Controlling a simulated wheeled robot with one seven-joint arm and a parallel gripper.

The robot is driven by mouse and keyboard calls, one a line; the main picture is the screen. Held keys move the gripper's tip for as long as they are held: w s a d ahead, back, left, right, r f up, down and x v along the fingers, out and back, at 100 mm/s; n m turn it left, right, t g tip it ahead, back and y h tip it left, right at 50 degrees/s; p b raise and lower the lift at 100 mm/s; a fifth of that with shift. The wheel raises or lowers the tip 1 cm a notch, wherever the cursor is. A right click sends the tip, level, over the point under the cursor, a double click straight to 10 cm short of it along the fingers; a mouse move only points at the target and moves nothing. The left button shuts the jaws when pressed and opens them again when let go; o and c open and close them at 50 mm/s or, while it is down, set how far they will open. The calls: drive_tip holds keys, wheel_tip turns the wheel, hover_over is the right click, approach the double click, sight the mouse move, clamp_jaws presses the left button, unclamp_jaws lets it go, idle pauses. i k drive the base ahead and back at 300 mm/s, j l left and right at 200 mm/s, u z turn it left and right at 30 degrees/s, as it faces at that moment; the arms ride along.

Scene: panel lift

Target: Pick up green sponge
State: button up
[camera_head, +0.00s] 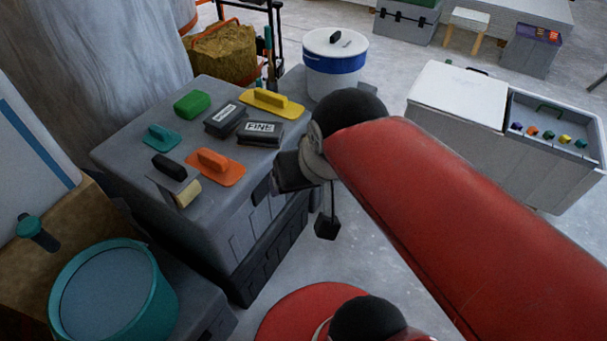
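The green sponge (192,104) is a small bright green block. It lies on the grey storage box top (135,125), toward its back left. My red arm reaches in from the lower right. My gripper (290,185) is at the right edge of the box, to the right of the sponge and well apart from it. The gripper is dark and partly hidden by its own wrist, so I cannot see whether its fingers are open or shut. Nothing touches the sponge.
Two dark sanding blocks (260,132), a yellow float (272,101), an orange float (216,166), a teal float (160,137) and a scraper (175,175) share the box top. A white bucket (336,60) stands behind. A teal bucket (115,290) is at front left.

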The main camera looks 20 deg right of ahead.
sight(191, 105)
drive_tip(key=u, duration=1.65)
drive_tip(key=z, duration=1.3)
drive_tip(key=i+l+u, duration=0.1)
drive_tip(key=i+u, duration=0.15)
drive_tip(key=i+l+u, duration=0.25)
drive_tip(key=i+j, duration=0.05)
